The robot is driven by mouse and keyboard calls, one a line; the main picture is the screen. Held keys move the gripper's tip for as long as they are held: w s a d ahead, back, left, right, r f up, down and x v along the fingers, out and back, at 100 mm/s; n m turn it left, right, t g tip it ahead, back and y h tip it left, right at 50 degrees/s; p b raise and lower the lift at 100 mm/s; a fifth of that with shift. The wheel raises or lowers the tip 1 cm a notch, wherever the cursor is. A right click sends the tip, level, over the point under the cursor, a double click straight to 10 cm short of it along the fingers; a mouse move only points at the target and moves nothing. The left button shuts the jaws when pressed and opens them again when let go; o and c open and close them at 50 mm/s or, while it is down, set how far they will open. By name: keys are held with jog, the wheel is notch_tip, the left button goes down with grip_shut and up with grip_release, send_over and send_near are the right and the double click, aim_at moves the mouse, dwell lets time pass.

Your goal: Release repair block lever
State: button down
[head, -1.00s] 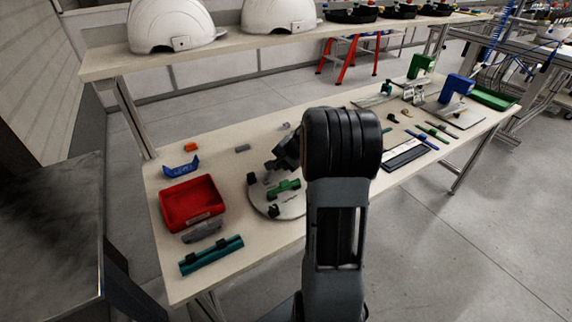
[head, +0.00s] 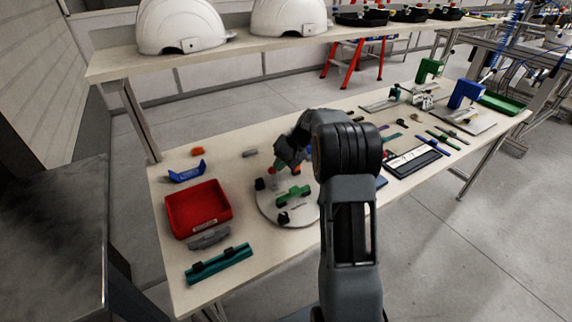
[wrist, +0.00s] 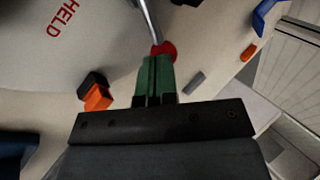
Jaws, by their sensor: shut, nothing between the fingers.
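A thin metal lever with a red knob (wrist: 164,50) is in the wrist view, just beyond my fingertips. My gripper (wrist: 152,62) has green fingers pressed together with nothing between them. The knob overlaps the fingertips in this view; I cannot tell whether they touch. In the head view my gripper (head: 274,168) is small and partly hidden by my wrist, above the round plate (head: 270,209). That plate, marked "HELD" in red, also shows in the wrist view (wrist: 60,70). A green block (head: 293,195) sits on the plate with black clamps beside it.
An orange and black piece (wrist: 95,92) is left of my fingers in the wrist view. A red bin (head: 197,208), a blue bracket (head: 187,172) and a teal rail (head: 219,264) lie left of the plate. Tools and fixtures fill the table's right part. White helmets (head: 180,25) stand on the shelf behind.

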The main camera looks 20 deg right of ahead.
jog(key=shift+w+a+n+g, duration=0.25)
jog(key=shift+a+n+g, duration=0.3)
jog(key=shift+n, duration=0.45)
jog(key=shift+w+p, duration=0.1)
jog(key=shift+p, duration=0.2)
jog(key=shift+a, duration=0.25)
jog(key=d, duration=0.1)
jog(key=d+r+p, duration=0.2)
jog(key=d, duration=0.1)
jog(key=shift+d+r, duration=0.1)
jog(key=shift+r, duration=0.15)
jog(key=v, duration=0.9)
jog(key=shift+d+f, duration=0.1)
jog(key=shift+d, duration=0.05)
